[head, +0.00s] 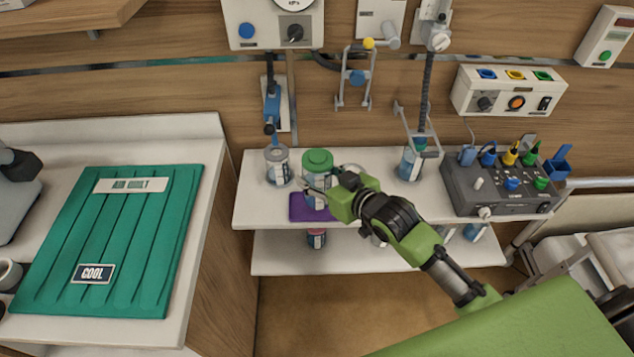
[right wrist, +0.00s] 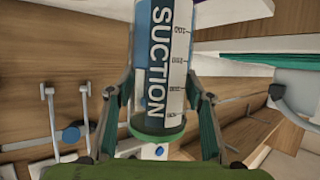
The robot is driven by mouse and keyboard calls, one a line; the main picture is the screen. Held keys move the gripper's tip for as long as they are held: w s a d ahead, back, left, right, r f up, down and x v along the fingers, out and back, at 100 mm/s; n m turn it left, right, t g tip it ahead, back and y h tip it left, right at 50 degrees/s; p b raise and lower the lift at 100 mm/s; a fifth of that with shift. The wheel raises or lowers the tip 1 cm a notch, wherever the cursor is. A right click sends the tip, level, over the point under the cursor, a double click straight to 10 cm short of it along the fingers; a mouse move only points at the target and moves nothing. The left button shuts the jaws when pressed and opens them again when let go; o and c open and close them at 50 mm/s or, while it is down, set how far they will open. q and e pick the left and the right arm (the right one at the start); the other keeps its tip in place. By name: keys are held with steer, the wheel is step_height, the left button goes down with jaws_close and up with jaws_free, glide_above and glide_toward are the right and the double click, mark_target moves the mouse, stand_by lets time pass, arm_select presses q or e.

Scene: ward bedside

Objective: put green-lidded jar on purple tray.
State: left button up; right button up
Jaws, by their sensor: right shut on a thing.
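The green-lidded jar (head: 317,166) is upright at the shelf in the head view, with its lower part overlapping the purple tray (head: 299,208). My right gripper (head: 322,187) is shut on it from the right. In the right wrist view the jar (right wrist: 160,60), labelled SUCTION, sits between the two fingers (right wrist: 160,95), its green lid toward the bottom of the picture. I cannot tell whether the jar's base touches the tray. My left gripper is not in view.
A grey-lidded jar (head: 278,167) stands close left of the held jar. Another jar (head: 410,164) and a grey control box (head: 500,187) stand to the right on the upper shelf (head: 262,212). A lower shelf (head: 280,258) holds more jars. A green ribbed pad (head: 115,240) lies on the left counter.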

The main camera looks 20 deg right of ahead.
steer(key=shift+w+f, duration=0.35)
steer(key=shift+w, duration=0.05)
step_height(320, 180, down, 2)
steer(key=shift+f+p, duration=0.15)
steer(key=shift+p, duration=0.4)
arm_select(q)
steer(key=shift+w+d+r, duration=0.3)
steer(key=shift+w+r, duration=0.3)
arm_select(e)
steer(key=shift+f, duration=0.3)
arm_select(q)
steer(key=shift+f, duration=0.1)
arm_select(e)
steer(key=shift+s+f, duration=0.1)
steer(key=shift+f, duration=0.05)
steer(key=o, duration=1.4)
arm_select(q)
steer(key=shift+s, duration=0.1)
arm_select(e)
steer(key=shift+s, duration=0.1)
arm_select(q)
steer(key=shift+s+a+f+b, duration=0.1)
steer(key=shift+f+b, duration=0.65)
steer(key=shift+b, duration=0.05)
arm_select(e)
steer(key=v, duration=1.2)
steer(key=shift+a, duration=0.1)
